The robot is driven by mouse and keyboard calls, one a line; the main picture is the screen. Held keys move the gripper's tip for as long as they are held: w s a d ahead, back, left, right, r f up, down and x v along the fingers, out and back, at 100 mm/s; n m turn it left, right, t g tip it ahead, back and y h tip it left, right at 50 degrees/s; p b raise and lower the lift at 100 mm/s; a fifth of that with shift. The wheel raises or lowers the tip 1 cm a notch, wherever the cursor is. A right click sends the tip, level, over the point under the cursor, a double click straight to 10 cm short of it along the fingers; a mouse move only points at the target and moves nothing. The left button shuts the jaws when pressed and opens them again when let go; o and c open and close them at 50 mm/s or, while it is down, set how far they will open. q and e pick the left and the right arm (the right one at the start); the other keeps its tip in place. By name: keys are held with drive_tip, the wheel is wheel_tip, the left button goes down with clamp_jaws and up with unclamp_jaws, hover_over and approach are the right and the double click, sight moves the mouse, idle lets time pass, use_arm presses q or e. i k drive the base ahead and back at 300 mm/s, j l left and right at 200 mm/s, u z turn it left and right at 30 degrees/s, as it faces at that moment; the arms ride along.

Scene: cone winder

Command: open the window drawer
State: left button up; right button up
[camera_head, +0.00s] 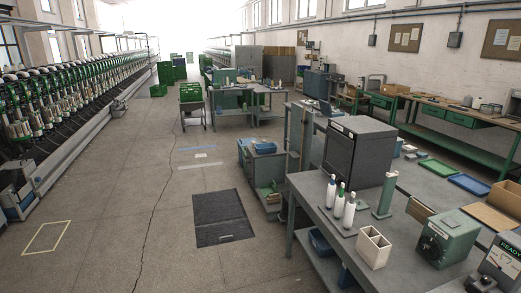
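No drawer clearly labelled as the window drawer can be made out. A dark grey box-shaped cabinet (365,148) stands on the near workbench at the right; its left-facing front is a dark panel (340,156) that looks shut, and I cannot tell whether it is a window or a drawer. Green drawers (432,109) under the bench along the right wall look shut. Neither of my grippers is in view.
The near bench (315,190) also carries white-bodied bottles or cones (339,200), a cream divided holder (374,247) and a green instrument box (447,238). A dark floor mat (222,217) lies left of it. Winding machines (60,105) line the left; the floor between is mostly open.

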sight(327, 167)
drive_tip(key=i+z, duration=0.1)
drive_tip(key=i, duration=0.85)
drive_tip(key=i+j, duration=0.2)
drive_tip(key=i, duration=0.8)
drive_tip(key=l+z, duration=0.05)
